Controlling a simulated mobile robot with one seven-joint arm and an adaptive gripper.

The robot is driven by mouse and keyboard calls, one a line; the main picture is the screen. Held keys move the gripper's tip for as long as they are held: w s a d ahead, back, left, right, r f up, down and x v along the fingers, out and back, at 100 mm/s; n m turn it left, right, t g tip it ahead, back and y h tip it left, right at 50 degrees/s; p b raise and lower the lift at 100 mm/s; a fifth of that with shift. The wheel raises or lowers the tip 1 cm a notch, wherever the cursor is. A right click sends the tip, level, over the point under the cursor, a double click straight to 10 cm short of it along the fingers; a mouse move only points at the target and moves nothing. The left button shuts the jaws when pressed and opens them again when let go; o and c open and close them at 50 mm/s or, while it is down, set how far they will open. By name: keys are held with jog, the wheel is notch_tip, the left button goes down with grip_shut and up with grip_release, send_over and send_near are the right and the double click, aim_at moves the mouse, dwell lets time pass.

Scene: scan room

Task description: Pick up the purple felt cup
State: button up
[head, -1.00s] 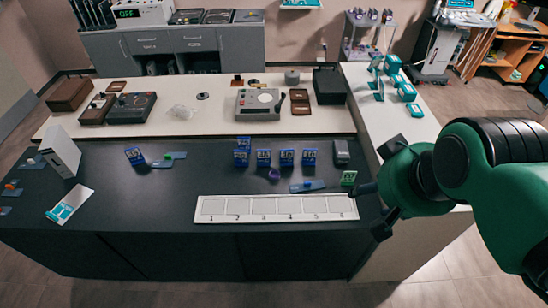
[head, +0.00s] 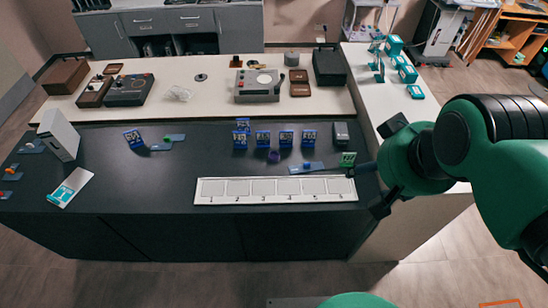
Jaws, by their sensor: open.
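The purple felt cup (head: 273,156) is a small purple shape on the dark counter (head: 130,190), just in front of a row of blue cards or boxes. It is small in the head view, so its opening and details cannot be made out. My gripper (head: 367,188) is at the right end of the counter, near the right end of a numbered white strip. Its dark fingers are apart, with nothing seen between them. It is well to the right of the cup and apart from it.
Blue boxes (head: 286,138) stand close behind the cup. The numbered white strip (head: 275,199) lies in front of it. A white box (head: 60,134) stands at left.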

jog(key=shift+w, duration=0.1)
jog(key=w+a+f+g, duration=0.1)
jog(key=w+a+f, duration=0.1)
jog(key=w, duration=0.6)
jog(key=w+a+f+n, duration=0.1)
jog(key=w+a+f, duration=0.2)
jog(key=w, duration=0.6)
jog(key=w+a+f+g, duration=0.1)
jog(key=w+a+f, duration=0.1)
jog(key=w, duration=0.6)
jog(key=w+a+f, duration=0.4)
jog(key=w+f, duration=0.1)
jog(key=f, duration=0.4)
jog(key=w+a+f+g, duration=0.1)
jog(key=w+a+f, duration=0.3)
jog(key=w+f, duration=0.2)
jog(key=w+a+f+n+g, duration=0.1)
jog(key=w+a+f, duration=0.2)
jog(key=w+f, duration=0.3)
notch_tip(320, 180, down, 6)
jog(key=shift+a+r+b, duration=0.15)
jog(key=shift+a+b, duration=0.2)
jog(key=shift+a, duration=0.05)
jog(key=shift+w+f+b, duration=0.2)
jog(key=shift+f, duration=1.25)
jog(key=shift+w+f+b, duration=0.2)
jog(key=shift+f+b, duration=0.05)
jog(key=shift+f, duration=1.15)
jog(key=shift+w+f+b, duration=0.2)
jog(key=shift+f, duration=1.25)
